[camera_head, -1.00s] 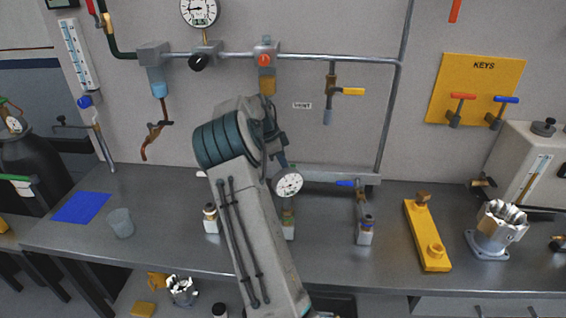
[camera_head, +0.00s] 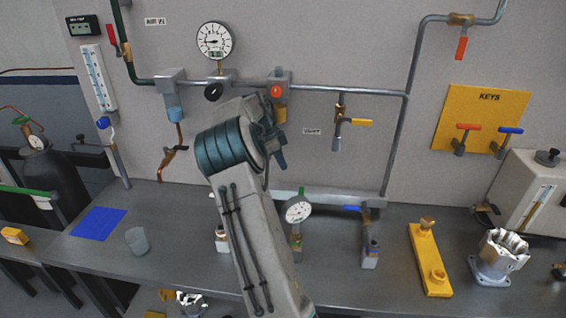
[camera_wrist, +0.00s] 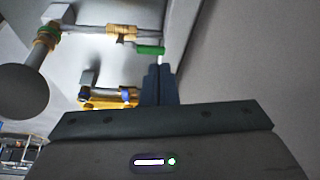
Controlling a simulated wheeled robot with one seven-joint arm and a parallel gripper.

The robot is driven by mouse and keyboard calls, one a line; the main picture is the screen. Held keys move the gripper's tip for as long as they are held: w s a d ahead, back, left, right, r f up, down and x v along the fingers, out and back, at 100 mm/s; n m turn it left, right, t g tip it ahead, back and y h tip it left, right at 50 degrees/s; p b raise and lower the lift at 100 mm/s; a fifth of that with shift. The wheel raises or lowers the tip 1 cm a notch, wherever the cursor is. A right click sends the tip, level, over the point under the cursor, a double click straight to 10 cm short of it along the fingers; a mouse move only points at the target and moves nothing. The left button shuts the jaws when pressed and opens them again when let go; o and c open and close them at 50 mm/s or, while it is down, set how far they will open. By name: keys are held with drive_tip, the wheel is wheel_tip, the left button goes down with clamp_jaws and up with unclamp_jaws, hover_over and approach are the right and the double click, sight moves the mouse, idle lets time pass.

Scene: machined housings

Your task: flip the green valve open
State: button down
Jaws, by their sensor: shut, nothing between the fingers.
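The green valve's handle (camera_head: 301,191) shows as a small upright piece just above the dial of a gauge on the bench, in the head view. In the wrist view the green handle (camera_wrist: 150,50) lies sideways, beside a brass valve body (camera_wrist: 121,33) on a pale pipe. My gripper (camera_head: 282,163) is left of and above the handle in the head view. In the wrist view its dark fingers (camera_wrist: 158,72) are together and empty, with their tips just below the handle's right end. Whether they touch it I cannot tell.
The white-faced gauge (camera_head: 298,210) stands close below the handle. A blue-handled valve (camera_head: 353,209) is to its right. A red knob (camera_head: 276,91) and a yellow-handled valve (camera_head: 361,122) are on the wall piping. A yellow bracket (camera_head: 430,262) lies farther right on the bench.

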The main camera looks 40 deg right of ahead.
drive_tip(key=shift+a, duration=0.1)
idle(0.3)
drive_tip(key=s+a+r+n+t+y, duration=0.2)
drive_tip(key=s+a+r+n, duration=0.2)
drive_tip(key=s+a+n, duration=0.45)
drive_tip(key=s+a+r+n+t+y, duration=0.15)
drive_tip(key=s+a+r+n, duration=0.3)
drive_tip(key=a, duration=0.65)
drive_tip(key=s+a+n+t, duration=0.1)
drive_tip(key=s+a+n, duration=0.4)
drive_tip(key=s, duration=0.4)
drive_tip(key=s+a+n+t, duration=0.1)
drive_tip(key=s+a+n, duration=0.5)
drive_tip(key=s, duration=0.3)
drive_tip(key=shift+a+f, duration=0.4)
